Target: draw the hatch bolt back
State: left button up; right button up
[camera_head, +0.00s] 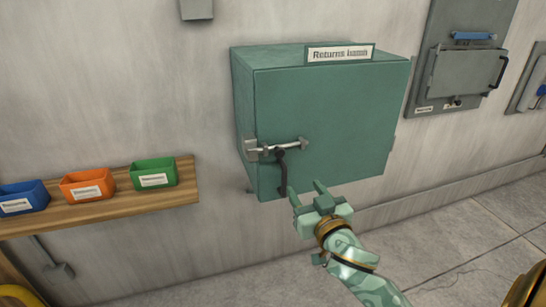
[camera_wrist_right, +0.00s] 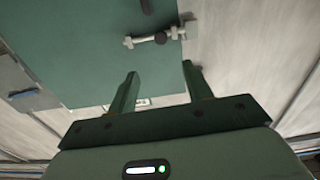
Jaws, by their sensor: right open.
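The hatch is a green box (camera_head: 330,110) on the wall, labelled "Returns hatch"; its door looks shut. The grey metal bolt (camera_head: 292,145) lies across the left part of the door and reaches a bracket at the left edge. A dark handle (camera_head: 283,178) hangs below it. The bolt also shows in the right wrist view (camera_wrist_right: 177,33), with a dark round knob (camera_wrist_right: 161,38). My right gripper (camera_head: 305,187) is open and empty, low in front of the door, just right of the handle. Its fingers (camera_wrist_right: 160,70) point towards the bolt, apart from it. My left gripper is out of view.
A wooden shelf (camera_head: 110,212) on the left wall holds a blue bin (camera_head: 22,197), an orange bin (camera_head: 87,186) and a green bin (camera_head: 153,174). A grey wall panel (camera_head: 462,75) is at right. The floor (camera_head: 440,250) below is clear.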

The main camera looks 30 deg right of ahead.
aim_at(280, 155)
jog(key=b+x, duration=0.2)
jog(key=x, duration=1.3)
jog(key=shift+w+a, duration=0.1)
jog(key=shift+w, duration=0.55)
